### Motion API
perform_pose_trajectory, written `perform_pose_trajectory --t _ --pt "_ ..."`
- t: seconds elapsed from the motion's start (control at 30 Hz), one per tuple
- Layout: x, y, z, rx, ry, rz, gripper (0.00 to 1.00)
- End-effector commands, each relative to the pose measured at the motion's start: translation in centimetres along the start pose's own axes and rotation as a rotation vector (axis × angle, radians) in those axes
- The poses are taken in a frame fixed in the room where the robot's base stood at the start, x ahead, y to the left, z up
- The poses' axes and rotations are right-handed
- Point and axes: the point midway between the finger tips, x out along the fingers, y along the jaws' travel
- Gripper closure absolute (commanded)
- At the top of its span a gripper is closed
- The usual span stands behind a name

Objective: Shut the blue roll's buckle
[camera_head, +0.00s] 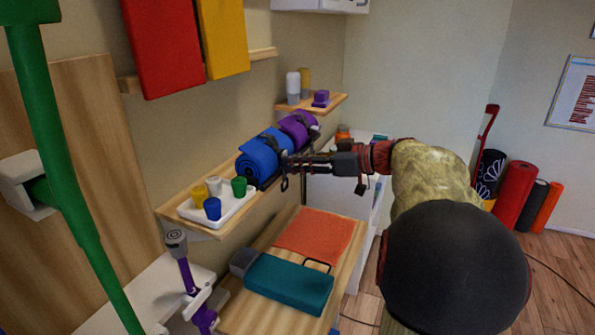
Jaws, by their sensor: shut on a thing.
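The blue roll (258,155) lies on a wooden wall shelf (185,202), with a dark strap around it. My gripper (289,164) reaches in from the right and is shut at the roll's front right side, on what looks like the dark buckle of its strap. The buckle is too small and too covered by the fingers to tell whether its halves are joined. A small dark loop hangs just below the fingertips.
A purple roll (298,126) lies right behind the blue one. A white tray (236,208) with several small coloured cups stands in front on the shelf. Below is a wooden top with an orange towel (314,236) and a teal case (288,284). A green pole (75,180) stands left.

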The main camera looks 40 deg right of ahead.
Motion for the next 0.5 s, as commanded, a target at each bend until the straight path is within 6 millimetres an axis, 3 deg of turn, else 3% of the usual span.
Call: perform_pose_trajectory --t 0.5 --pt "0.28 -0.01 0.33 0.002 0.08 -0.001 1.0"
